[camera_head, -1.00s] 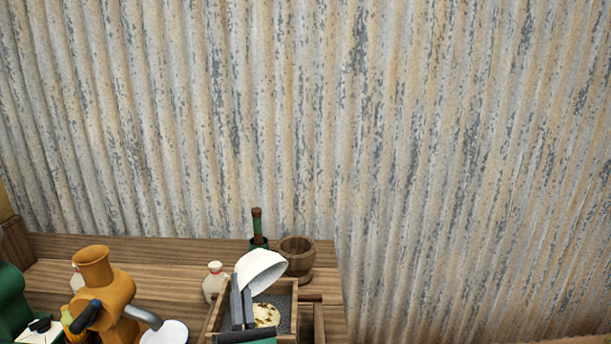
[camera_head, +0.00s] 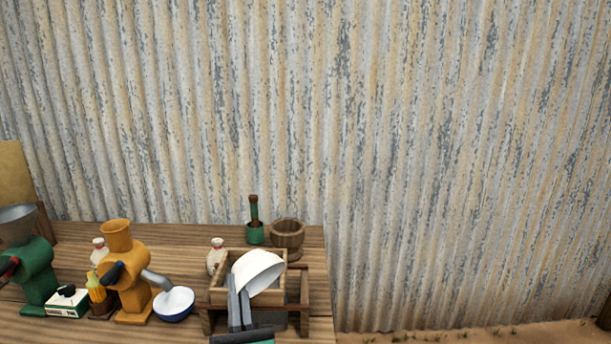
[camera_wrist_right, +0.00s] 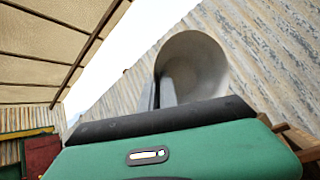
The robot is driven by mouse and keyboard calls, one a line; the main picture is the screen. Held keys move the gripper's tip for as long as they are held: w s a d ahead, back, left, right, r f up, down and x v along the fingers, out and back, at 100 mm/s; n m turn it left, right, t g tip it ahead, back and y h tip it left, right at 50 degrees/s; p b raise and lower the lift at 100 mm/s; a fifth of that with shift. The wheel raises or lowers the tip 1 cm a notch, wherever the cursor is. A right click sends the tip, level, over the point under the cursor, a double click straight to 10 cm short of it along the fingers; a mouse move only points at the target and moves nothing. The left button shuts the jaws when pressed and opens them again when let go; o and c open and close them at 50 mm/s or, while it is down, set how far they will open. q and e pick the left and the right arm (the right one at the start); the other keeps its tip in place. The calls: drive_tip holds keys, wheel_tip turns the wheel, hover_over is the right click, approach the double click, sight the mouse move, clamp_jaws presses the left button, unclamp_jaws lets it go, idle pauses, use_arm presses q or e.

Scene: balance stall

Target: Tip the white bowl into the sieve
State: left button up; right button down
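The white bowl (camera_head: 259,271) is tipped steeply on its side over the sieve. It also shows in the right wrist view (camera_wrist_right: 197,66), where its inside looks empty. The sieve (camera_head: 217,287) is a square wooden box on a wooden stand; the bowl and my gripper hide most of its inside. My right gripper (camera_head: 236,286) reaches up from the front, with its grey fingers closed at the bowl's near left rim. In the right wrist view the fingers (camera_wrist_right: 156,92) meet the bowl's edge. My left gripper is not in view.
Left of the sieve are a blue-and-white bowl (camera_head: 174,304), an orange grinder (camera_head: 125,272) and a green grinder (camera_head: 35,270). A corrugated wall (camera_head: 400,150) stands behind.

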drive_tip(key=shift+d+f+p, duration=0.1)
drive_tip(key=shift+d+p, duration=0.2)
drive_tip(key=shift+d, duration=0.55)
drive_tip(key=d+f+m+h+p, duration=0.1)
drive_tip(key=d+f+h+p, duration=0.3)
drive_tip(key=d, duration=0.6)
drive_tip(key=d+f+m+p, duration=0.1)
drive_tip(key=d+f+p, duration=0.1)
drive_tip(key=d+f, duration=0.6)
drive_tip(key=s+d+h+p, duration=0.2)
drive_tip(key=s+d+p, duration=0.3)
drive_tip(key=s+d, duration=0.8)
drive_tip(key=shift+m+t, duration=0.3)
drive_tip(key=f, duration=0.1)
drive_tip(key=w+f, duration=0.2)
drive_tip(key=shift+w+d+f, duration=0.1)
drive_tip(key=shift+d+f, duration=0.2)
drive_tip(key=shift+a, duration=0.1)
